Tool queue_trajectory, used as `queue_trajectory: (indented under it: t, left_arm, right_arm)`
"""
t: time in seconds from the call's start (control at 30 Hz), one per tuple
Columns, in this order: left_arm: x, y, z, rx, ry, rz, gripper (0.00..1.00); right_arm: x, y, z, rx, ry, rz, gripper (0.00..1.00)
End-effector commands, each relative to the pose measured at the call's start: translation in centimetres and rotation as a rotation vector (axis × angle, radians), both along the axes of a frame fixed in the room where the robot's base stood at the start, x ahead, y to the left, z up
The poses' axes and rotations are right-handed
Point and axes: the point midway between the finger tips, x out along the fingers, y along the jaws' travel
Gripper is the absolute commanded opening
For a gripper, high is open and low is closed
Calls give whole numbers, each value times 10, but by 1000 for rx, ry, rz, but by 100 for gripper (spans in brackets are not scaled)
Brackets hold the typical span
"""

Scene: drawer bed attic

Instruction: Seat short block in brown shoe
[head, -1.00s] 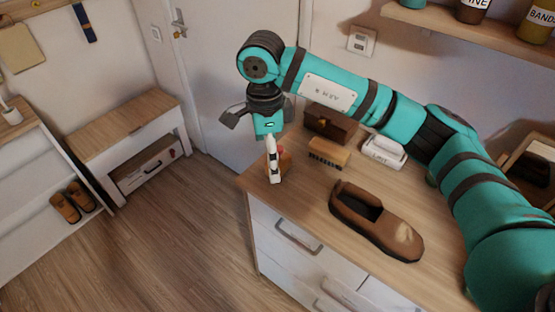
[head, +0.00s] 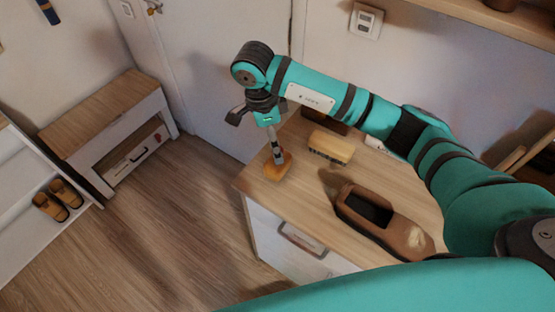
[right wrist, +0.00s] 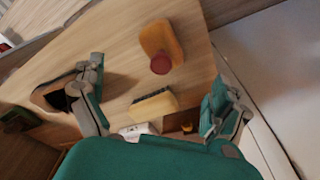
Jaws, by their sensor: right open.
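The short block, an orange-brown wooden piece with a round red knob, stands near the dresser's left corner in the head view (head: 279,167). It also shows in the right wrist view (right wrist: 161,38). My right gripper (head: 276,150) points down over it in the head view and partly hides it. My left gripper is not in view.
A dark box (head: 325,118) and a white item (head: 377,144) are behind, partly hidden by my arm. The dresser top (head: 300,192) is clear between block and shoe.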

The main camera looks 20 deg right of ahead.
Motion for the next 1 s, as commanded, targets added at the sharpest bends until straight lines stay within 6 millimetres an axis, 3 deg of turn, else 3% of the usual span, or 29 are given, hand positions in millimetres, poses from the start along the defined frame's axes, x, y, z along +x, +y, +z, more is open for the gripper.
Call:
queue_trajectory:
  t: [0.1,0.33,0.5,0.63,0.9,1.0]
  left_arm:
    - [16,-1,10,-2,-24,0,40]
    - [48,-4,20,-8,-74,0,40]
    - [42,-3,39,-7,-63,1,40]
    - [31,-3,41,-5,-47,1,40]
    - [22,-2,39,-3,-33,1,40]
    - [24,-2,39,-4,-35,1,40]
  right_arm:
    - [-1,-3,-16,0,4,-3,100]
    - [-1,-6,-31,-1,3,-2,100]
    - [-2,-11,-55,-1,6,-3,100]
    - [-1,-12,-72,0,3,-1,100]
    - [0,-13,-78,0,-1,0,100]
    - [0,-13,-78,0,-1,0,90]
